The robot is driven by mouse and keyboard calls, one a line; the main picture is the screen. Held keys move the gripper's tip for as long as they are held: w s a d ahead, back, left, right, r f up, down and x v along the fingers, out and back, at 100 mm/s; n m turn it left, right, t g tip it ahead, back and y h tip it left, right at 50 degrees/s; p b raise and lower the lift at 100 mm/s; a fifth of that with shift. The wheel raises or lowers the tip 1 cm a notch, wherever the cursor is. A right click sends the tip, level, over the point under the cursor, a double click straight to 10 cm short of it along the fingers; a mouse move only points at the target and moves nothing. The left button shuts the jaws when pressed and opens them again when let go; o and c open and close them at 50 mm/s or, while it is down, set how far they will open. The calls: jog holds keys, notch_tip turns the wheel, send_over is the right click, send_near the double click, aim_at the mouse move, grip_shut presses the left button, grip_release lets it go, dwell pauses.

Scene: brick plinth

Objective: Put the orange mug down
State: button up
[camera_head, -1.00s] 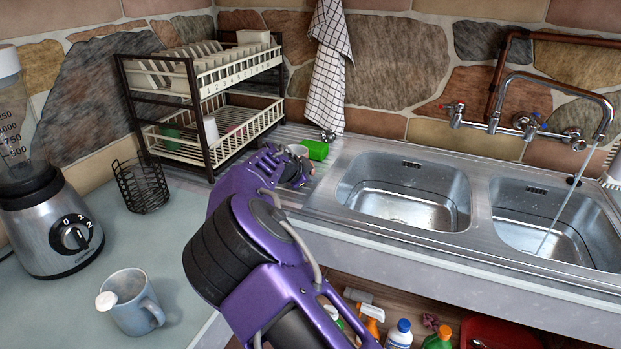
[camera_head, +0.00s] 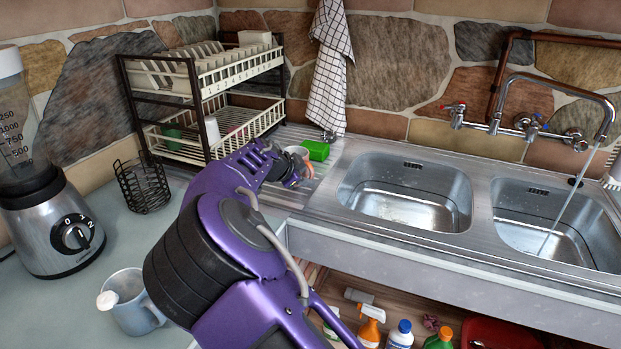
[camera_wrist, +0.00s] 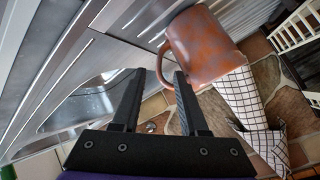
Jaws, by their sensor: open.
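The orange mug (camera_wrist: 203,45) has a mottled orange-brown surface and is at the top of the wrist view. In the head view only part of the mug (camera_head: 300,153) shows beside my gripper, on the ridged drainboard left of the sinks. My gripper (camera_wrist: 157,78) is open, its two black fingers pointing towards the mug. The mug's handle (camera_wrist: 161,66) appears in the gap between the fingertips; neither finger is closed on it. In the head view my gripper (camera_head: 288,178) is partly hidden by the wrist.
A two-tier dish rack (camera_head: 207,137) stands to the left. Two sink basins (camera_head: 405,193) lie to the right, with water running into the far one.

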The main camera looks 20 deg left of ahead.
jog(key=d+v, duration=0.1)
jog(key=v, duration=0.6)
jog(key=shift+a, duration=0.4)
